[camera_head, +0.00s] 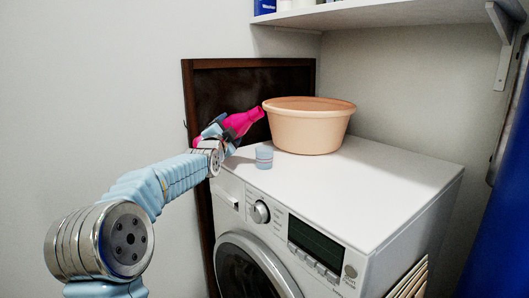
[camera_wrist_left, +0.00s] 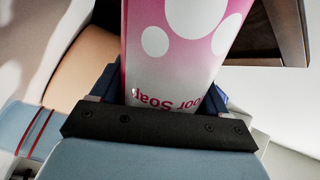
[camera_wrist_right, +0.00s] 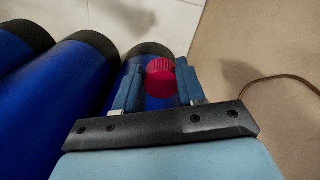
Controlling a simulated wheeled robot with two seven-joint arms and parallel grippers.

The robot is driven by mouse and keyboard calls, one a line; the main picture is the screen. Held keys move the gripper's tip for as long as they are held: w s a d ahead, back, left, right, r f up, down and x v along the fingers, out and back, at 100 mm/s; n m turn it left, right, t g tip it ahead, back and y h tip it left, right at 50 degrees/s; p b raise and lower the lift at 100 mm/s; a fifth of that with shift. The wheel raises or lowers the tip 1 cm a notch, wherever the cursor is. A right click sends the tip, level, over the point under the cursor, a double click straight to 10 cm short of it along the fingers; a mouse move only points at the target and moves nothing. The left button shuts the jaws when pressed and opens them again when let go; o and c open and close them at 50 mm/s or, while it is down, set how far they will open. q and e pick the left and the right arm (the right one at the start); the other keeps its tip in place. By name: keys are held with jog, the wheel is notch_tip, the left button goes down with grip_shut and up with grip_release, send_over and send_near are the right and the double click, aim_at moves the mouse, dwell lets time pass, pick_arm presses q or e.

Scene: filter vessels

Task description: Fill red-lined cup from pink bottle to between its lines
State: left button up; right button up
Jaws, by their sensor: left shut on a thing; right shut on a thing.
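The pink bottle (camera_head: 241,122) is held tilted in my left gripper (camera_head: 225,131), its neck pointing up and right. The left wrist view shows its pink and white body (camera_wrist_left: 180,45), with "Floor Soap" lettering partly hidden, between the fingers. The pale blue cup (camera_head: 264,157) stands upright on the washing machine, below the bottle's mouth. Its two red lines show on the cup (camera_wrist_left: 30,132) in the left wrist view. I see no stream, and the cup's inside is not clear. My right gripper (camera_wrist_right: 158,80) is shut on a ridged pink-red cap (camera_wrist_right: 161,77).
A peach tub (camera_head: 308,130) stands on the washing machine (camera_head: 360,190) behind the cup. A dark framed board (camera_head: 215,90) leans behind it. A shelf (camera_head: 410,14) hangs above. Blue cylinders (camera_wrist_right: 85,75) lie near my right gripper. The machine top's right side is clear.

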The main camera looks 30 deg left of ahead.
pick_arm(q)
jog(key=shift+s+a+f+m, duration=0.1)
jog(key=shift+a+m, duration=0.15)
jog(key=shift+m, duration=0.15)
pick_arm(e)
jog(key=shift+r, duration=0.2)
pick_arm(q)
jog(key=shift+a+f+m+t+h+p, duration=0.15)
jog(key=shift+f+m+t+h+p, duration=0.2)
jog(key=shift+f+m, duration=0.65)
pick_arm(e)
jog(key=shift+r, duration=0.2)
pick_arm(q)
jog(key=shift+r+m, duration=0.1)
jog(key=shift+m, duration=0.2)
pick_arm(e)
jog(key=shift+f, duration=0.25)
pick_arm(q)
jog(key=shift+b, duration=0.4)
pick_arm(e)
jog(key=shift+f, duration=0.2)
pick_arm(q)
jog(key=shift+f+m+h+b, duration=0.25)
jog(key=shift+m+b, duration=0.3)
jog(key=shift+m, duration=0.35)
pick_arm(e)
jog(key=shift+f, duration=0.55)
